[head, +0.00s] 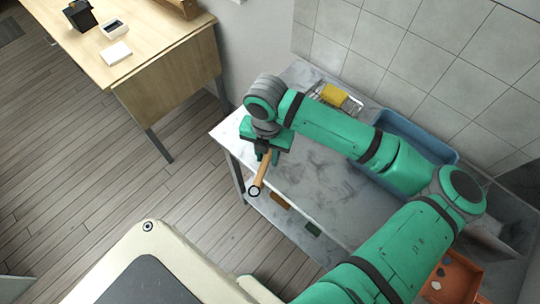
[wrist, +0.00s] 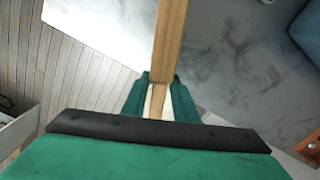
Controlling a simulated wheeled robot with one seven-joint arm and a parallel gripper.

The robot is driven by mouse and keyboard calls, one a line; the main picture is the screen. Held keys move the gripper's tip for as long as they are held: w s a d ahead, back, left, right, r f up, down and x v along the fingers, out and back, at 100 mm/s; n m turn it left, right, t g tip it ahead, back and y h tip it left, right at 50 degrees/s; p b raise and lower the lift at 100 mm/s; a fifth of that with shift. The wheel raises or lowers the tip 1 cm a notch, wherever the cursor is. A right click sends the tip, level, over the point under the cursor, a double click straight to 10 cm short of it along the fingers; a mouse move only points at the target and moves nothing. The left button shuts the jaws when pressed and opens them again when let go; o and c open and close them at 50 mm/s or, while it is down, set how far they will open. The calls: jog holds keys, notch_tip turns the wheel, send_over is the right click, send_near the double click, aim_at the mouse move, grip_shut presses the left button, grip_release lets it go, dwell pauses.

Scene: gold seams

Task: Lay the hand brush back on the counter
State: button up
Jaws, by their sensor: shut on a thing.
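The hand brush's wooden handle (head: 263,170) shows in the head view, slanting down from my gripper (head: 265,150) to a ringed end past the counter's front-left edge. My gripper is shut on this handle. In the wrist view the handle (wrist: 169,40) runs from the top edge down between the green fingertips (wrist: 157,98). No bristles can be made out. The grey-white marble counter (head: 345,205) lies below and to the right, and also shows in the wrist view (wrist: 225,60). I cannot tell whether the brush touches the counter.
A wire rack with a yellow sponge (head: 334,95) and a blue basin (head: 440,151) stand along the tiled wall. An orange tray (head: 462,268) is at the lower right. A wooden desk (head: 165,50) stands at the upper left. The counter's middle looks clear.

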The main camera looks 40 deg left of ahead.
aim_at(268, 160)
jog(key=shift+w+a+f, duration=0.1)
jog(key=shift+f, duration=0.15)
jog(key=f, duration=0.3)
jog(key=shift+w+f, duration=0.25)
jog(key=shift+w, duration=0.1)
jog(key=shift+s+a, duration=0.1)
jog(key=shift+f, duration=0.15)
jog(key=o, duration=1.1)
jog(key=shift+c, duration=0.2)
notch_tip(268, 160, up, 12)
jog(key=shift+r, duration=0.2)
